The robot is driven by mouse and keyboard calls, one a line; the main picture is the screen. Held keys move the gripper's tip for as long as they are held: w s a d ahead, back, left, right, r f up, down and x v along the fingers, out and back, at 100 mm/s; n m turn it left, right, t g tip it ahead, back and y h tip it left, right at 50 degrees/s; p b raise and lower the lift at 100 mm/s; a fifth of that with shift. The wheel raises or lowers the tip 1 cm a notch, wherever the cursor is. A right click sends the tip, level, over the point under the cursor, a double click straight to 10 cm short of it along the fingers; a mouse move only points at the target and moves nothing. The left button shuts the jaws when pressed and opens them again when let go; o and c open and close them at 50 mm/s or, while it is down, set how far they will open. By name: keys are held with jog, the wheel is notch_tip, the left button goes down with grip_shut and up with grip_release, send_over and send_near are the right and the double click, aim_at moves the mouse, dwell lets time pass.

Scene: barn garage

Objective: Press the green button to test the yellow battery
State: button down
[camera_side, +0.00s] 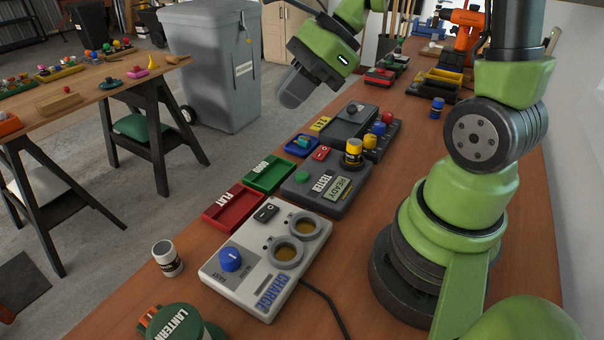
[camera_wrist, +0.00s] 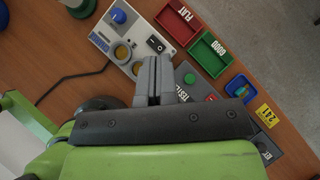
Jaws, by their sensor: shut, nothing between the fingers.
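The dark grey tester (camera_side: 322,205) lies on the wooden bench, with a round green button (camera_side: 303,176) on its top and a display that appears to read READY (camera_side: 341,190). A yellow battery with dark bands (camera_side: 353,152) stands upright on the tester's far part. My gripper (camera_side: 291,92) is shut and empty, raised in the air behind and above the tester, apart from the button. In the wrist view the closed fingers (camera_wrist: 159,62) point up the picture, and the green button (camera_wrist: 190,78) shows just right of them. The battery is hidden there.
The red FLAT tray (camera_side: 232,210) and green GOOD tray (camera_side: 268,176) lie beside the tester. A white charger (camera_side: 213,268) with two round wells is nearer. A battery rack (camera_side: 388,140) and a blue battery (camera_side: 437,107) stand beyond.

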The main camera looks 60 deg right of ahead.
aim_at(303, 173)
jog(key=w+d+f+m+t, duration=0.2)
jog(key=d+f+m, duration=0.5)
jog(key=m, duration=0.5)
jog(key=shift+w+d+f+m+h, duration=0.2)
jog(key=shift+f+m+h, duration=0.15)
jog(key=shift+f, duration=0.2)
jog(key=shift+f, duration=4.4)
jog(key=shift+f, duration=0.15)
jog(key=shift+f, duration=0.25)
jog(key=shift+f, duration=0.45)
jog(key=shift+r, duration=0.9)
